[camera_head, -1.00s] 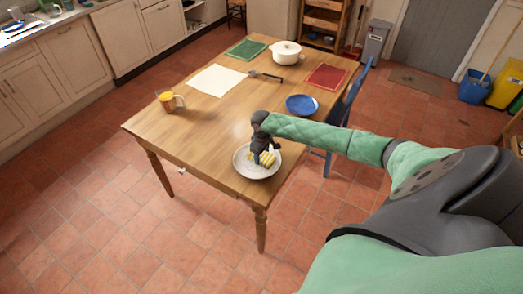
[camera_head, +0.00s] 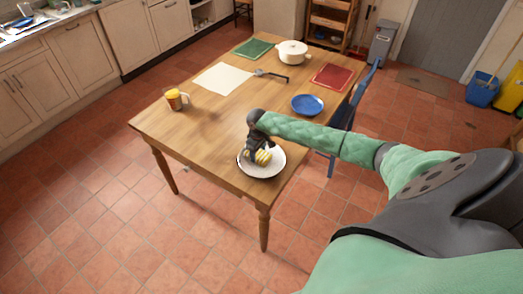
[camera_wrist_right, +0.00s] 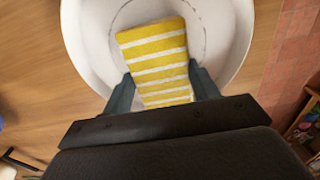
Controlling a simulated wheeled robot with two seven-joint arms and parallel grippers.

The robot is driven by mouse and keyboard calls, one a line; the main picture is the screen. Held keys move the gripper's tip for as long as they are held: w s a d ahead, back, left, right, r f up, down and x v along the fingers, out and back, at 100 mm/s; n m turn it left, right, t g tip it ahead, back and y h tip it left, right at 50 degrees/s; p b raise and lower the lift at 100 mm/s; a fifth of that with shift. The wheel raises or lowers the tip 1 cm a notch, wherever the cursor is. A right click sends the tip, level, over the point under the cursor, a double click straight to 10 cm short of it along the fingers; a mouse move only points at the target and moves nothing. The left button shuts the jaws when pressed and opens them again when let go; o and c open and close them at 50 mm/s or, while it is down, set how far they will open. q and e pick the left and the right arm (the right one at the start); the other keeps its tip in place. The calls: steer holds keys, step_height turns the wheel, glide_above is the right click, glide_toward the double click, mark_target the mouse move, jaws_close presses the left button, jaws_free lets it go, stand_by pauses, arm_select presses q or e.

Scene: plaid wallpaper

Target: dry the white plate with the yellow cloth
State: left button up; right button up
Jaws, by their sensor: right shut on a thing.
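The white plate (camera_head: 272,170) lies near the front corner of the wooden table. It also fills the top of the right wrist view (camera_wrist_right: 225,30). The yellow cloth (camera_head: 263,157), with white stripes, is over the plate and shows clearly in the right wrist view (camera_wrist_right: 157,58). My right gripper (camera_head: 256,155) is above the plate, shut on the cloth; in the right wrist view its two fingers (camera_wrist_right: 163,90) stand on either side of it. I cannot tell how firmly the cloth touches the plate. My left gripper is not in view.
On the table (camera_head: 205,130) are a blue plate (camera_head: 307,104), a yellow-orange mug (camera_head: 175,99), a white pot (camera_head: 292,52), a dark-handled utensil (camera_head: 275,75) and green, white and red mats. A blue chair (camera_head: 343,125) stands at the right edge. The table's left middle is clear.

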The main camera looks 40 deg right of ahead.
mark_target(262, 160)
steer(key=shift+s+a+p, duration=0.65)
steer(key=shift+p, duration=0.1)
steer(key=shift+s+a, duration=0.2)
steer(key=shift+s, duration=0.05)
steer(key=shift+s+d+p, duration=0.3)
steer(key=shift+s+p, duration=0.4)
steer(key=shift+s, duration=0.1)
steer(key=shift+s+d+f, duration=0.15)
steer(key=shift+s, duration=0.2)
steer(key=shift+s+d, duration=0.15)
steer(key=shift+d, duration=1)
steer(key=shift+w+d+r, duration=0.2)
steer(key=shift+w+d, duration=0.5)
steer(key=shift+w, duration=0.3)
steer(key=shift+w+a+f+b, duration=0.1)
steer(key=shift+w+a+b, duration=0.15)
steer(key=shift+w, duration=0.3)
steer(key=shift+w+a+b, duration=0.15)
steer(key=shift+w+a, duration=0.05)
steer(key=shift+w, duration=0.3)
steer(key=shift+a, duration=0.5)
steer(key=shift+w+a+f+p, duration=0.1)
steer(key=shift+a+p, duration=0.2)
steer(key=shift+a, duration=0.35)
